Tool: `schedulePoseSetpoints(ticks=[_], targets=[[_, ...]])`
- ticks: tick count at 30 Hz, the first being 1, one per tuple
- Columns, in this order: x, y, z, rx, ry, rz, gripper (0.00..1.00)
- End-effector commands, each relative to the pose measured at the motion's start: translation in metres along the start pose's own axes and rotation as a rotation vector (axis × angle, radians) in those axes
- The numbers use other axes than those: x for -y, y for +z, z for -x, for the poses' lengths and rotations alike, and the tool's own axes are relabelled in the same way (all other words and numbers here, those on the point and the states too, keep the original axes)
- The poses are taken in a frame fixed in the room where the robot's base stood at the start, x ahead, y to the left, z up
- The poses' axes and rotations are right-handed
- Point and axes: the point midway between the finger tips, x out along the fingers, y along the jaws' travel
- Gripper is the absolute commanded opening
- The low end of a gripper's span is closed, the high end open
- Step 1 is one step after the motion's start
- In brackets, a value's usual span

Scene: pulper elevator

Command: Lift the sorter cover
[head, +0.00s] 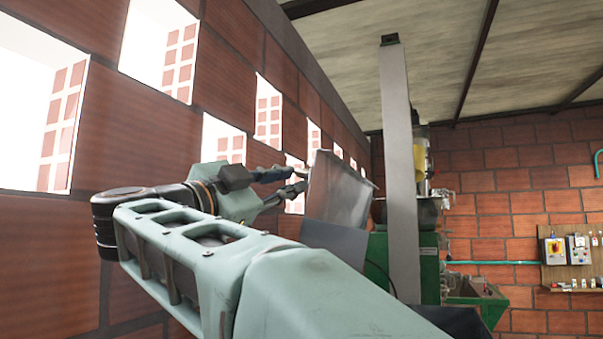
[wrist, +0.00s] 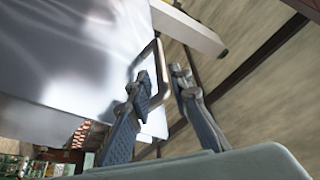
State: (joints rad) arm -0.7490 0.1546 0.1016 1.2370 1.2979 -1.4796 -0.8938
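The sorter cover, a shiny grey metal sheet (head: 341,190), stands tilted just right of my gripper (head: 299,181) in the head view. In the wrist view, the cover (wrist: 75,60) fills the upper left, with a thin bent handle (wrist: 161,55) at its right edge. My gripper (wrist: 161,72) has its two fingers apart, one on each side of the handle's bar as seen there. I cannot tell whether either finger touches the handle. The handle is not clear in the head view.
A brick wall (head: 150,130) with window openings runs close along the left of my arm. A grey upright post (head: 399,170) stands right of the cover, with green machinery (head: 425,265) behind it. Switch boxes (head: 567,250) hang on the back wall.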

Motion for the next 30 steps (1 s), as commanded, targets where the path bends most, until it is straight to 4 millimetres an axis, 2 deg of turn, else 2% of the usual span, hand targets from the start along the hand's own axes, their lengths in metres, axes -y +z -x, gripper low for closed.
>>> schedulePoseSetpoints(ticks=[1,6,12,22,27,30], targets=[[0.001,-0.002,-0.012,-0.002,0.002,0.001,0.19],[0.001,-0.002,-0.041,-0.002,0.0,0.0,0.19],[0.001,-0.001,-0.061,0.0,-0.001,0.001,0.19],[0.0,0.0,-0.064,0.0,-0.002,0.001,0.19],[0.0,0.0,-0.064,0.0,-0.002,0.001,0.01],[0.0,0.0,-0.064,0.0,-0.002,0.001,0.0]])
